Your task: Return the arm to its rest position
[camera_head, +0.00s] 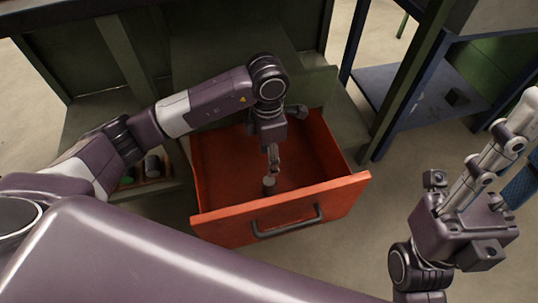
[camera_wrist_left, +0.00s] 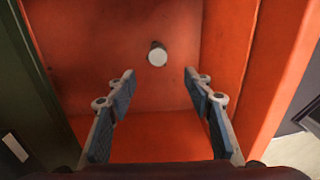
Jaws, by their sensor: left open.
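My left gripper (camera_head: 272,160) hangs over the open red drawer (camera_head: 280,209), pointing down into it. In the left wrist view its two fingers (camera_wrist_left: 165,90) are spread apart with nothing between them. A small dark cylinder with a pale end (camera_wrist_left: 157,54) is in the drawer, ahead of the fingers and apart from them in that view. It also shows just below the gripper in the head view (camera_head: 268,186). My right gripper (camera_head: 508,140) is at the right side, over the floor, away from the drawer; its finger opening is unclear.
The drawer's front has a dark handle (camera_head: 287,222). A green cabinet frame surrounds the drawer's back and left. A compartment with small cylinders (camera_head: 151,166) lies left of the drawer. A blue-framed table with a lower shelf (camera_head: 410,95) stands at the right. Floor is clear between.

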